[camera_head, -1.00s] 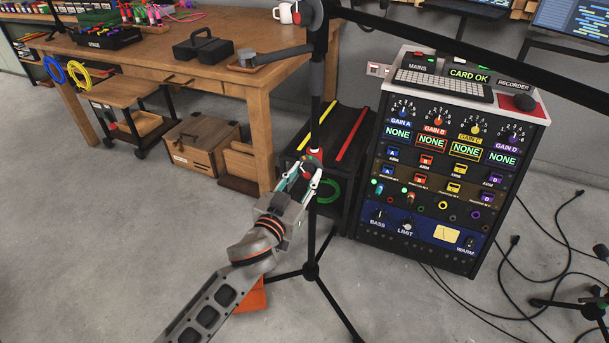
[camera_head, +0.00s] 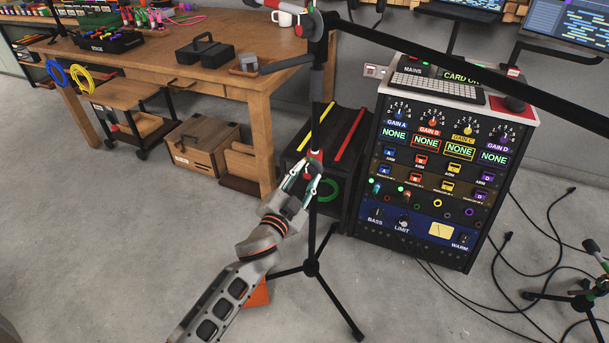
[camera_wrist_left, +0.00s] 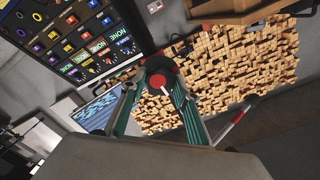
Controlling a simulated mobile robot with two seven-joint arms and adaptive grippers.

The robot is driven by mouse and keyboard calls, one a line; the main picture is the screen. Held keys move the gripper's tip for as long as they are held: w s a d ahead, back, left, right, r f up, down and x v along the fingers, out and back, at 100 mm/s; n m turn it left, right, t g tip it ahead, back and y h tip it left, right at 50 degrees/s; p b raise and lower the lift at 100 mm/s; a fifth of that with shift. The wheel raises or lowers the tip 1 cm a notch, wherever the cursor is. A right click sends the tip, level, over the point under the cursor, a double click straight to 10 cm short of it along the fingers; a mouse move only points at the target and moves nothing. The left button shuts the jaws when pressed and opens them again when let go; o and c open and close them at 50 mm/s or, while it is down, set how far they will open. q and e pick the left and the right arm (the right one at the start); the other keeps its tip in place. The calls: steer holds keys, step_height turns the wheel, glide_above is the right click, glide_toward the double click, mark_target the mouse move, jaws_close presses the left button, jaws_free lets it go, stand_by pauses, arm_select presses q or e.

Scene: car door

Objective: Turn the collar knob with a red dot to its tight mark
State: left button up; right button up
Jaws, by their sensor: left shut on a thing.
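The collar knob (camera_head: 316,155) sits on the upright pole of a black stand in the head view and shows as a small red part. In the left wrist view the knob (camera_wrist_left: 161,83) shows a red face with a white line, on a dark round body. My left gripper (camera_head: 306,172) reaches up to it from the lower left. Its two green-sided fingers (camera_wrist_left: 157,98) are shut on the knob, one on each side. The tight mark cannot be made out. My right gripper is not in view.
The stand's pole (camera_head: 317,100) rises in front of the wooden workbench (camera_head: 240,82), and its boom (camera_head: 430,65) slants across the upper right. Its legs (camera_head: 340,308) spread on the floor. A rack console (camera_head: 430,190) stands right of it, with cables on the floor beyond.

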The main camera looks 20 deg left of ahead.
arm_select(q)
steer(key=shift+m, duration=0.8)
steer(key=o, duration=1.1)
steer(key=shift+s, duration=0.1)
steer(key=s, duration=1.2)
steer(key=shift+a, duration=0.2)
steer(key=shift+w, duration=0.1)
